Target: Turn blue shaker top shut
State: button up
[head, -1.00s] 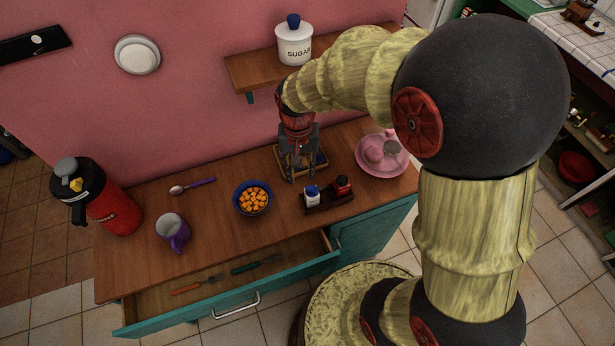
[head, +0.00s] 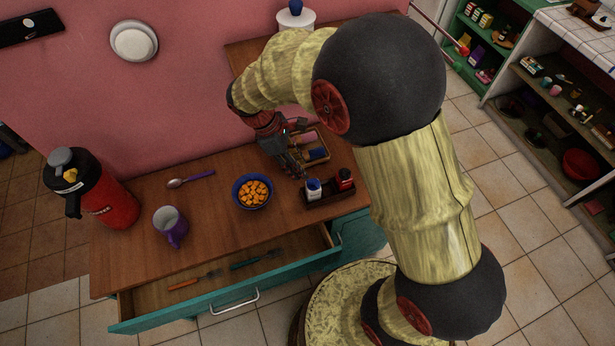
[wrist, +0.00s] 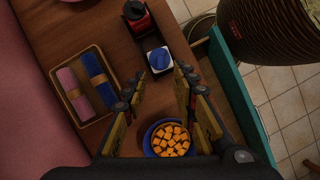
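The blue shaker (head: 313,188) has a white body and a blue top. It stands upright in the left part of a small dark caddy (head: 329,197), and its blue top (wrist: 159,59) shows from above in the wrist view. I cannot tell how far the top is turned. My gripper (wrist: 159,86) is open and empty, its fingers spread apart in the wrist view with the shaker just beyond the tips. In the head view my gripper (head: 299,171) hangs tilted, up and left of the shaker, apart from it.
A red shaker (head: 345,179) shares the caddy. A napkin tray (wrist: 66,92) lies beside it. A blue bowl of orange cubes (head: 252,190), a purple mug (head: 170,225) and a red flask (head: 105,195) stand leftward. The drawer (head: 220,285) below is open.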

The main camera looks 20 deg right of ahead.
aim_at(310, 181)
jog(key=b+x, duration=0.1)
jog(key=x, duration=0.5)
jog(key=shift+d+f, duration=0.15)
jog(key=shift+f, duration=0.25)
jog(key=shift+c, duration=0.8)
grip_shut()
